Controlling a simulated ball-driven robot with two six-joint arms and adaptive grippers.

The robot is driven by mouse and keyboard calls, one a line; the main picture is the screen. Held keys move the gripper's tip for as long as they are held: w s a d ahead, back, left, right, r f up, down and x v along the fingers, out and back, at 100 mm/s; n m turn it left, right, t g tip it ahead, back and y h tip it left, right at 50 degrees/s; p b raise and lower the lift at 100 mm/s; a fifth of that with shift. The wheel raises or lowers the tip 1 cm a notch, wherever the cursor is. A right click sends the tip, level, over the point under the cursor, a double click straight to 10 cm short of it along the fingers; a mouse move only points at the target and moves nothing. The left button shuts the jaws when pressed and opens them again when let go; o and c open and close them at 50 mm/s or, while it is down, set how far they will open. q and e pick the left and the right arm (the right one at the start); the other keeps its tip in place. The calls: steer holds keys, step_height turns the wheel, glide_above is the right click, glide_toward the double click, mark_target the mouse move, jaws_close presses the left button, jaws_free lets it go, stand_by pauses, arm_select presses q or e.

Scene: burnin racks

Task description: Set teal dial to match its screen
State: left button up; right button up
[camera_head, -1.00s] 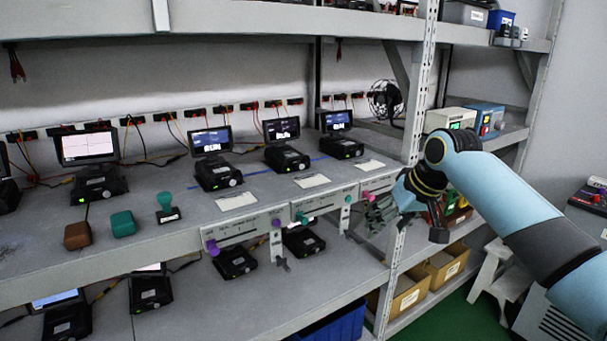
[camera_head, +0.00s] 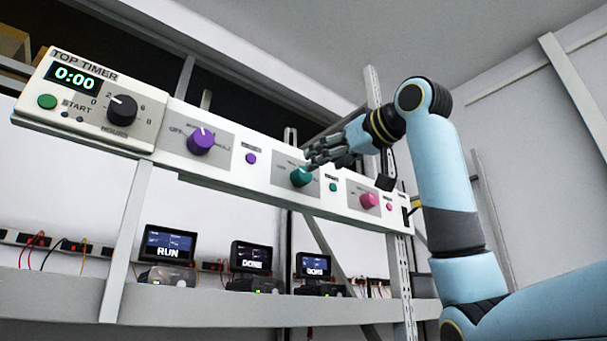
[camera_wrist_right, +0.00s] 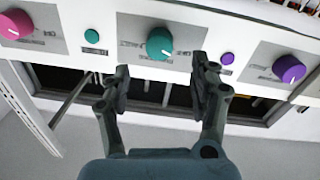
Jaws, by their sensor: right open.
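The teal dial (camera_head: 300,177) sits on the white control strip, between the purple dial (camera_head: 201,141) and the pink dial (camera_head: 369,200). It also shows in the right wrist view (camera_wrist_right: 160,44). Its scale markings are too small to read. My right gripper (camera_head: 318,156) is open and empty close to the teal dial. In the right wrist view its fingers (camera_wrist_right: 161,70) are spread on either side, just below the dial; I cannot tell whether they touch it. Below are a screen reading RUN (camera_head: 168,245) and two reading DONE (camera_head: 251,258) (camera_head: 313,266). My left gripper is out of view.
A top timer (camera_head: 90,100) reading 0:00 is at the strip's left end. Small purple (camera_head: 251,158), teal (camera_head: 333,187) and pink (camera_head: 389,207) buttons sit beside the dials. An upright post (camera_head: 402,270) stands near my right arm. A shelf (camera_head: 230,308) runs below the screens.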

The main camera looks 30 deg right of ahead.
mark_target(306, 174)
steer(key=w+p, duration=0.3)
steer(key=w, duration=0.4)
steer(key=shift+a+r, duration=0.1)
steer(key=shift+a, duration=0.05)
steer(key=shift+w, duration=0.45)
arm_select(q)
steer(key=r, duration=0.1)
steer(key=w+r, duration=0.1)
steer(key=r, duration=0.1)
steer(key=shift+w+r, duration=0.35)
arm_select(e)
steer(key=shift+s, duration=0.1)
steer(key=c, duration=1.1)
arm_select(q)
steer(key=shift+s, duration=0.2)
arm_select(e)
steer(key=shift+c, duration=0.2)
